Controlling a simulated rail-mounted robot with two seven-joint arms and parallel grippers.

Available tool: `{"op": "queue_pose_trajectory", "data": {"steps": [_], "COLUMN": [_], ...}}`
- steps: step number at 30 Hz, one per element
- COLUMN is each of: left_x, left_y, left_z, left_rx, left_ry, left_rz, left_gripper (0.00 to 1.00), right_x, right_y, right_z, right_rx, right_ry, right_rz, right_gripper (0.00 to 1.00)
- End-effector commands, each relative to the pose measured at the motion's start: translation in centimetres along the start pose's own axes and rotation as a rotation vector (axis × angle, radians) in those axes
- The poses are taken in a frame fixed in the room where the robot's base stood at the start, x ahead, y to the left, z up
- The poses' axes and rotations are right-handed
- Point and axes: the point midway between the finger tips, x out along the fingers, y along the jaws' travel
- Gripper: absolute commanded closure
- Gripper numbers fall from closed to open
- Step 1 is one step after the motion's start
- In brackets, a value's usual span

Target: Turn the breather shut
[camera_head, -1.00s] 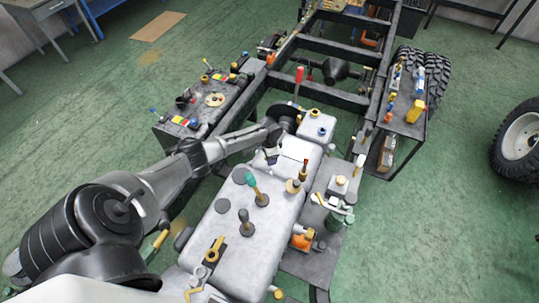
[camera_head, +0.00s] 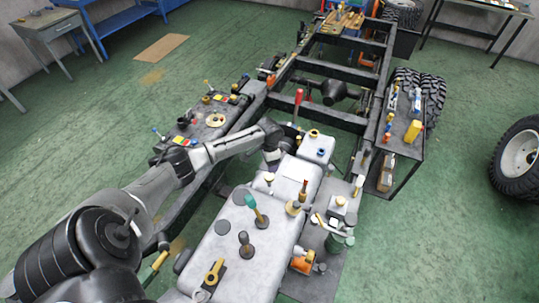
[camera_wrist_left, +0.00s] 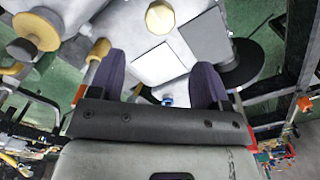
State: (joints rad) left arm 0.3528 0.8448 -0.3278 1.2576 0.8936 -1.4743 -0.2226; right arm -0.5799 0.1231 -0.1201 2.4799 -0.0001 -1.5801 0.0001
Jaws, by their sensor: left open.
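The grey gearbox housing (camera_head: 235,245) fills the lower middle of the head view, with several levers, knobs and caps on it. I cannot tell for certain which fitting is the breather. A small yellow-topped knob (camera_head: 269,177) stands near my left gripper (camera_head: 277,166). In the left wrist view a round yellow cap (camera_wrist_left: 160,17) lies beyond the gap between the fingers of my left gripper (camera_wrist_left: 160,82). The fingers are spread, with a pale plate (camera_wrist_left: 158,65) and a small blue part (camera_wrist_left: 167,101) visible between them. Nothing is visibly held. My right gripper is out of view.
A blue cap (camera_head: 320,152) sits on the far block. A tan knob (camera_head: 293,208) and a green-topped lever (camera_head: 255,205) stand nearer. Dark frame rails (camera_head: 335,118) run behind. Green floor is free on the left.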

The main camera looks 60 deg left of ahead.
Motion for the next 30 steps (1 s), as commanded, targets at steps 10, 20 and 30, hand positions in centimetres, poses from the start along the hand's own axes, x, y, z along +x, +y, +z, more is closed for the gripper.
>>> {"op": "queue_pose_trajectory", "data": {"steps": [10, 20, 30], "left_x": [-3.1, -3.3, -3.2], "left_y": [0.0, 0.0, 0.0], "left_z": [0.0, 0.0, 0.0], "left_rx": [0.0, -0.001, -0.001], "left_ry": [-0.001, -0.001, 0.0], "left_rz": [-0.001, 0.0, 0.0], "left_gripper": [0.29, 0.29, 0.29], "right_x": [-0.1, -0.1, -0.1], "right_y": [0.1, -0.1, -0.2], "right_z": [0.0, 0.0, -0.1], "right_rx": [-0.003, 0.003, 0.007], "right_ry": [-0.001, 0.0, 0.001], "right_rz": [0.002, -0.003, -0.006], "right_gripper": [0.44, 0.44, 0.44]}}
